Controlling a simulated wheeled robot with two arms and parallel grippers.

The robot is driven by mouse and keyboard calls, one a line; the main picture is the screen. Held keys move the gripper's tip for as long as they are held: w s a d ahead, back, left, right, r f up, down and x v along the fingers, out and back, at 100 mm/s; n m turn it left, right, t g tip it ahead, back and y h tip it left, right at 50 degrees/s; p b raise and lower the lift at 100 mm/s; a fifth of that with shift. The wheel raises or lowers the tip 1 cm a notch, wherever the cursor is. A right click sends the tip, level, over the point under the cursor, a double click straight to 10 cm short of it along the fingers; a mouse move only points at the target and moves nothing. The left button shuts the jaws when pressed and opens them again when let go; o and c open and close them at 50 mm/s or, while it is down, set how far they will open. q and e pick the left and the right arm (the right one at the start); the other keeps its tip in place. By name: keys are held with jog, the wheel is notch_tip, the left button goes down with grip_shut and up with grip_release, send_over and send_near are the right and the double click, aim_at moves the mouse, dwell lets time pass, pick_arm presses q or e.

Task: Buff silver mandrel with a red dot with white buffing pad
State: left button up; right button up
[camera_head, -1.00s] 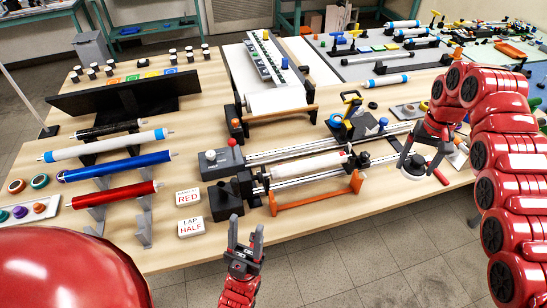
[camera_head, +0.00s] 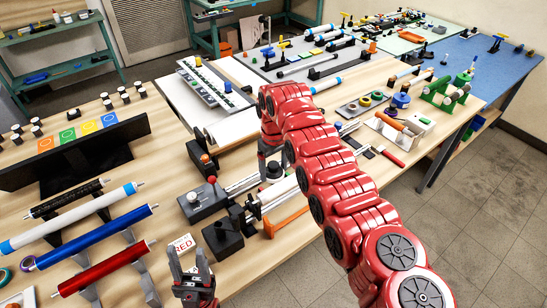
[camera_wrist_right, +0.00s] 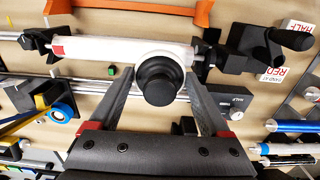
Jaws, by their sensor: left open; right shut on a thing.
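In the right wrist view, the silver-white mandrel (camera_wrist_right: 90,48) lies level in its fixture, with a red mark (camera_wrist_right: 58,50) near its left end. My right gripper (camera_wrist_right: 160,80) is shut on the black knob of the white buffing pad (camera_wrist_right: 148,57). The pad is over the mandrel, right of the red mark; whether it touches is unclear. In the head view, my right gripper (camera_head: 272,160) is above the fixture, and my right arm hides much of the mandrel. My left gripper (camera_head: 188,272) is open and empty at the table's front edge.
Blue (camera_head: 95,236) and red (camera_head: 105,268) rollers rest on a rack at the left. A black box (camera_head: 222,238) stands at the fixture's left end, near a card reading RED (camera_head: 182,245). An orange bar (camera_wrist_right: 140,12) runs alongside the mandrel.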

aim_at(273, 174)
jog(key=shift+s+a+r, duration=0.1)
jog(key=shift+s+a, duration=0.05)
jog(key=shift+s, duration=0.15)
jog(key=shift+w+f+b, duration=0.1)
jog(key=shift+f+b, duration=0.1)
jog(key=shift+b, duration=0.3)
notch_tip(273, 174, down, 4)
jog(key=shift+r+b, duration=0.2)
jog(key=shift+b, duration=0.75)
jog(key=shift+f, duration=0.5)
jog(key=shift+r, duration=0.1)
jog(key=shift+f+b, duration=0.65)
jog(key=o, duration=1.1)
jog(key=shift+c, duration=0.2)
